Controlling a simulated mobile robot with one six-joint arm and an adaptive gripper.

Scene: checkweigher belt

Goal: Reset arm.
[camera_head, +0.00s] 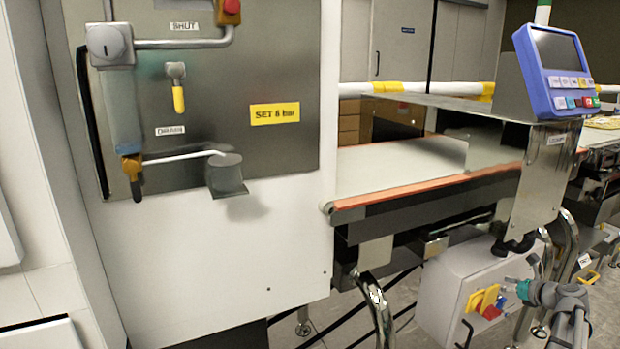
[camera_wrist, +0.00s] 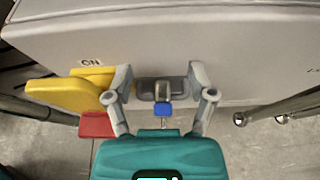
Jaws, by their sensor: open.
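My gripper (camera_head: 510,285) is at the lower right of the head view, just in front of the right part of a white switch box (camera_head: 448,292). In the wrist view its two grey fingers stand apart, and my gripper (camera_wrist: 163,88) is open. Between the fingers is a small grey fitting with a blue tab (camera_wrist: 163,109) on the box front. I cannot tell whether the fingers touch it. A yellow handle (camera_wrist: 65,95) with a red part (camera_wrist: 96,126) below it sits left of the fingers, beside an ON label (camera_wrist: 90,62).
A conveyor belt (camera_head: 400,163) runs above the box, with a blue display panel (camera_head: 555,70) at its right. Metal legs (camera_head: 377,310) stand near the box. A steel cabinet panel (camera_head: 230,80) with valves fills the left. Bare floor (camera_wrist: 270,150) shows at lower right in the wrist view.

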